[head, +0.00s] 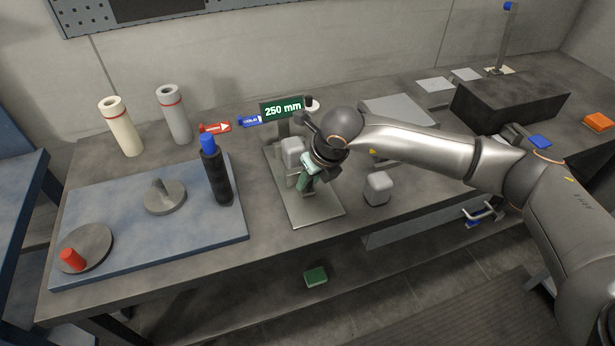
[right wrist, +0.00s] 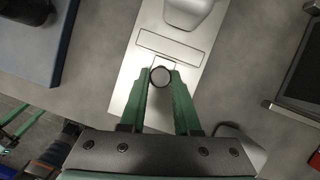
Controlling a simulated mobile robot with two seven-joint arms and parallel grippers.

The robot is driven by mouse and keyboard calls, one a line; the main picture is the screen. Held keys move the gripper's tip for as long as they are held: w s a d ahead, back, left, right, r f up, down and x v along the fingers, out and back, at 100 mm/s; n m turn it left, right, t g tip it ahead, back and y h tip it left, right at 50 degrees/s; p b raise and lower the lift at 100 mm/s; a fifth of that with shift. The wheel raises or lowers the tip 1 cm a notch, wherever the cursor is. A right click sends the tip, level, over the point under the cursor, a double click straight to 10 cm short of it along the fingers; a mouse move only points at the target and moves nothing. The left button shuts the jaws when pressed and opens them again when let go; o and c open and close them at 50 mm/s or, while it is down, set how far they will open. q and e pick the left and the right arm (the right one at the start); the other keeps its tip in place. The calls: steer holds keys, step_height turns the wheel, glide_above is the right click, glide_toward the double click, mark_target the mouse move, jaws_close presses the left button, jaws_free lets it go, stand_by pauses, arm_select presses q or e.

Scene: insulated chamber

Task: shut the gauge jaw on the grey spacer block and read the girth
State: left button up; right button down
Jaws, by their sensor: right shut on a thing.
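The gauge has a pale metal base plate (head: 318,208) and a green display (head: 282,110) reading 250 mm. My right gripper (head: 304,182) is shut on a small round knob (right wrist: 161,76) over the plate; the green fingers lie on both sides of it. A light grey block (head: 292,150) stands on the plate just beyond the fingers. A similar rounded grey block (head: 378,188) stands on the bench right of the plate. I cannot tell for certain which is the spacer. Green strips (right wrist: 30,124) at lower left in the wrist view look like my left gripper's fingers, cut off by the edge.
A black bottle with a blue cap (head: 215,172) stands on the blue mat (head: 120,240) left of the gauge. Red (head: 214,127) and blue markers lie behind. A dark box (head: 508,104) is at the right. Bare bench surrounds the right-hand grey block.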

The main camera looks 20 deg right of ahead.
steer(key=shift+s, duration=0.15)
steer(key=c, duration=0.6)
jaws_free()
steer(key=b+v, duration=0.1)
steer(key=v, duration=1.1)
steer(key=shift+s+d+r, duration=0.1)
steer(key=shift+r, duration=0.15)
